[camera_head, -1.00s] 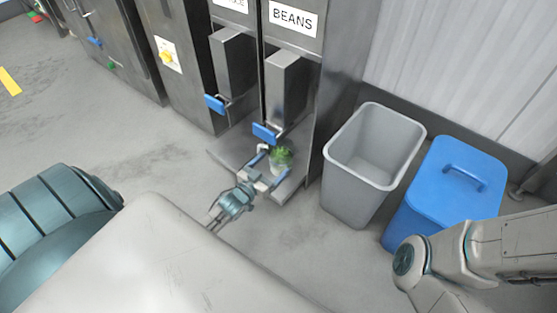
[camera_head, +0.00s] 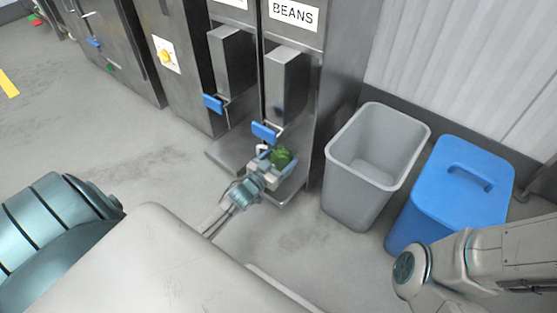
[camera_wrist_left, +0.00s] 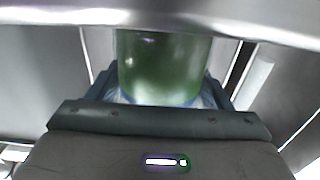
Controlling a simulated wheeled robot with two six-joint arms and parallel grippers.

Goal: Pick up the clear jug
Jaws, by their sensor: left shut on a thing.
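The clear jug (camera_head: 281,158) holds green contents and stands on the metal shelf under the BEANS dispenser. My left gripper (camera_head: 270,165) reaches in from the front and is shut on the jug, with a finger on each side. In the left wrist view the jug (camera_wrist_left: 163,65) fills the middle between the fingers, its green contents showing through the wall. Its top is cut off by a bright metal edge there. My right gripper is out of view; only my right arm shows at the lower right of the head view.
The BEANS dispenser (camera_head: 288,80) has a blue lever (camera_head: 264,132) just above the jug. A second dispenser (camera_head: 231,62) stands to its left. A grey open bin (camera_head: 350,190) and a blue lidded bin (camera_head: 440,205) stand to the right. Floor at left is clear.

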